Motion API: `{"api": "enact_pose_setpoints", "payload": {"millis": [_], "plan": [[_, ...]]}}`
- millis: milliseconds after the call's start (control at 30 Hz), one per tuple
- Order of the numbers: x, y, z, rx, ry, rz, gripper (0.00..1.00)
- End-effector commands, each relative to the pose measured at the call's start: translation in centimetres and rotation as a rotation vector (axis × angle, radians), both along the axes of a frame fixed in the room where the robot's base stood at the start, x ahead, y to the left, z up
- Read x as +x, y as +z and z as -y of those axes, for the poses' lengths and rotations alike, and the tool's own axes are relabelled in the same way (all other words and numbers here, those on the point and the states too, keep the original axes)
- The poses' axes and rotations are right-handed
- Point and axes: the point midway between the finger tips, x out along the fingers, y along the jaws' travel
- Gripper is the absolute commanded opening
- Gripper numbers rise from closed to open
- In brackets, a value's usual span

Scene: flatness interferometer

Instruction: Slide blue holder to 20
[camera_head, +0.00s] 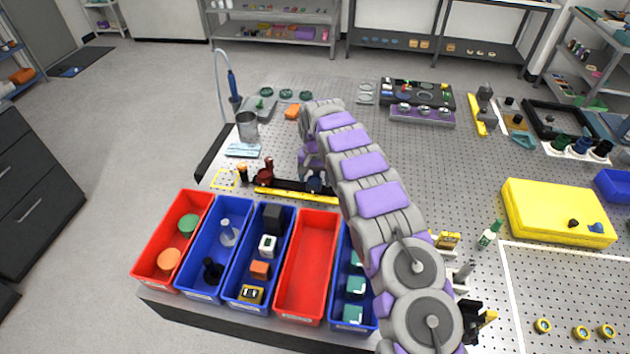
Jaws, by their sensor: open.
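A dark rail with a yellow scale strip (297,195) lies on the perforated table behind the bins. The scale's numbers are too small to read. A dark blue holder (315,184) sits on the rail toward its right part, close to my arm. A dark red holder (266,172) stands on the rail to its left. My gripper (313,176) points down at the blue holder, its fingertips close above or around it. It is open; I cannot tell whether it touches the holder. My arm hides the rail's right end.
Red and blue bins (306,268) with small parts line the front edge. A yellow case (557,212) lies at right. The perforated table (460,165) has free room right of my arm.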

Motion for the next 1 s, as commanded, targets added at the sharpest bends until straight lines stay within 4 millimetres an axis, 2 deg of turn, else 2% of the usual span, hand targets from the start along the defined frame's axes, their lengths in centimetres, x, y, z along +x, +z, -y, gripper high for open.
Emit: {"api": "enact_pose_setpoints", "payload": {"millis": [167,467,1000], "plan": [[0.03,-1.16,0.01,0.001,0.0,0.002,0.77],[0.06,-1.23,0.26,0.003,0.0,0.003,0.77],[0.0,-1.29,-0.01,0.0,0.0,0.001,0.25]]}}
